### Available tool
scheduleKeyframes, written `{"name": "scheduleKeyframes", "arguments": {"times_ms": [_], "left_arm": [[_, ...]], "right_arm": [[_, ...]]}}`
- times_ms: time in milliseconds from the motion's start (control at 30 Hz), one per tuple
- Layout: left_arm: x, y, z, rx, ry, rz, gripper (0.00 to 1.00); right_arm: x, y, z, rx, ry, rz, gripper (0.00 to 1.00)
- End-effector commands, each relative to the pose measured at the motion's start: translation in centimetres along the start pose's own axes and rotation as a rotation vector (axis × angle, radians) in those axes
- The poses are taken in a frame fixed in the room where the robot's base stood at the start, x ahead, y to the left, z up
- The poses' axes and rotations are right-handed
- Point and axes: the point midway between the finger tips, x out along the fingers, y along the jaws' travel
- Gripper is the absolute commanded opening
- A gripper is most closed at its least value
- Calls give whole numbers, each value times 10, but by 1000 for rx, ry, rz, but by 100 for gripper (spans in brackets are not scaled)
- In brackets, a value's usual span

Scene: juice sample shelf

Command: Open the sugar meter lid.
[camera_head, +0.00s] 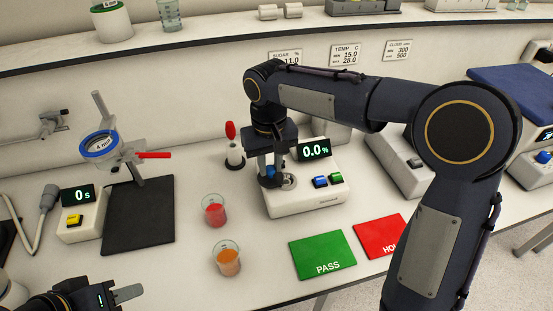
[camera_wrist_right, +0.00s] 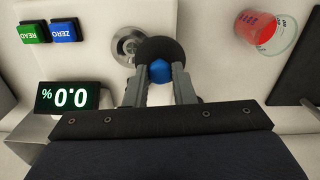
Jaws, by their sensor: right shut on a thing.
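The white sugar meter (camera_head: 318,201) stands mid-table with its display (camera_head: 314,150) reading 0.0 %. In the right wrist view, its round black lid (camera_wrist_right: 152,46) has a blue knob (camera_wrist_right: 159,70). My right gripper (camera_wrist_right: 158,80) is shut on the knob, and in the head view it is over the meter's top (camera_head: 269,172). The lid lies to the side of the silver round well (camera_wrist_right: 126,42), which is partly uncovered. I cannot tell how high the lid is. My left gripper (camera_head: 128,293) is low at the left front edge, partly cut off, its jaw gap unclear.
Beakers of red (camera_head: 214,211) and orange (camera_head: 228,259) juice stand left of the meter. Green PASS (camera_head: 322,252) and red HOLD (camera_head: 378,236) mats lie in front. A red-tipped dropper (camera_head: 233,147) stands behind.

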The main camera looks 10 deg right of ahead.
Motion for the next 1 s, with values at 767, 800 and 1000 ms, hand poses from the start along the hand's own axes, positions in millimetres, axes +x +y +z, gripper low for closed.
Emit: {"name": "scheduleKeyframes", "arguments": {"times_ms": [767, 800, 1000], "left_arm": [[-27, 12, -14, 0, 0, 0, 36], [-28, 13, -14, 0, 0, 0, 36], [-30, 14, -15, 0, 0, 0, 36]], "right_arm": [[-2, -16, -33, 659, 4, -1, 0], [-2, -16, -34, 679, 5, -1, 0], [-2, -16, -38, 753, 4, -1, 0]]}}
